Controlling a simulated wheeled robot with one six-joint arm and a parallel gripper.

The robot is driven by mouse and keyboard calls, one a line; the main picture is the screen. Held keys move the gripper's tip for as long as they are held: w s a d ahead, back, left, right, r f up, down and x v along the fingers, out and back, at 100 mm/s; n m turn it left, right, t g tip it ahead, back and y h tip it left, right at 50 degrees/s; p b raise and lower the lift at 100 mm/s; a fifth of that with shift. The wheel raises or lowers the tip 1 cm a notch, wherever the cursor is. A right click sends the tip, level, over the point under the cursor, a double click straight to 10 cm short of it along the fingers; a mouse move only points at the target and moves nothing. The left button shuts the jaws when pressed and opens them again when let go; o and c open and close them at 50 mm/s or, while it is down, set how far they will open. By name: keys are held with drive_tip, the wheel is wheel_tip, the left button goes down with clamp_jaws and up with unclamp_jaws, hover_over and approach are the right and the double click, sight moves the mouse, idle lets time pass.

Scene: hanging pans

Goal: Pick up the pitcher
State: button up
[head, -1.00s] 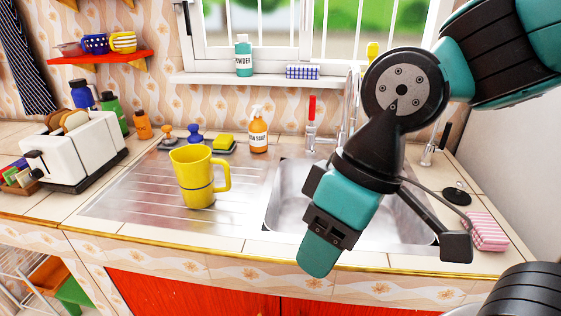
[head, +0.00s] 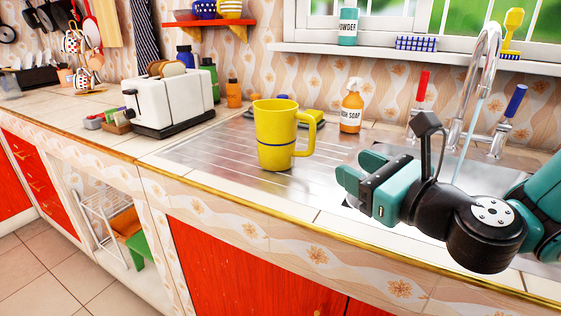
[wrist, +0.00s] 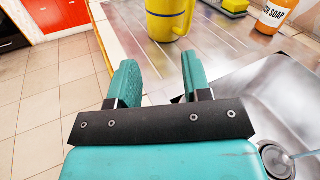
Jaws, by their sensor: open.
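The yellow pitcher (head: 276,135) stands upright on the ribbed metal drainboard left of the sink, its handle toward the right. In the wrist view the pitcher (wrist: 168,18) shows at the top, beyond the fingertips, its upper part cut off by the frame. My gripper (head: 356,172) is to the right of the pitcher, over the sink's front left, pointing left toward it. In the wrist view my gripper (wrist: 160,72) has its two teal fingers apart with nothing between them. A clear gap lies between fingertips and pitcher.
A soap bottle (head: 351,106) and a yellow sponge (head: 312,118) stand behind the pitcher. A white toaster (head: 168,100) is to its left. The sink (wrist: 262,100) and taps (head: 478,90) are on the right. The drainboard in front of the pitcher is clear.

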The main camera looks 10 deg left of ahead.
drive_tip(key=m, duration=0.1)
drive_tip(key=w+d+f+m+t+h, duration=0.1)
drive_tip(key=shift+w+f+m, duration=0.15)
drive_tip(key=shift+f+m, duration=0.15)
drive_tip(key=shift+w+d+m, duration=0.15)
drive_tip(key=shift+w+m, duration=0.2)
drive_tip(key=shift+m, duration=0.15)
drive_tip(key=p, duration=1.1)
approach(314, 138)
drive_tip(key=shift+t+h, duration=0.3)
drive_tip(key=w+a, duration=0.2)
drive_tip(key=a, duration=0.1)
drive_tip(key=shift+w+a+r, duration=0.25)
drive_tip(key=shift+w+r, duration=0.1)
drive_tip(key=shift+w, duration=0.05)
drive_tip(key=shift+w+a+f+p, duration=0.25)
drive_tip(key=shift+w+a+p, duration=0.15)
drive_tip(key=shift+w+p, duration=0.15)
drive_tip(key=p+x, duration=0.1)
drive_tip(key=x, duration=0.1)
drive_tip(key=p+x, duration=0.2)
drive_tip(key=shift+w+d+r+p, duration=0.1)
drive_tip(key=shift+w+d+p, duration=0.15)
drive_tip(key=shift+p, duration=0.05)
drive_tip(key=shift+w+a, duration=0.3)
drive_tip(key=shift+w, duration=0.2)
clamp_jaws()
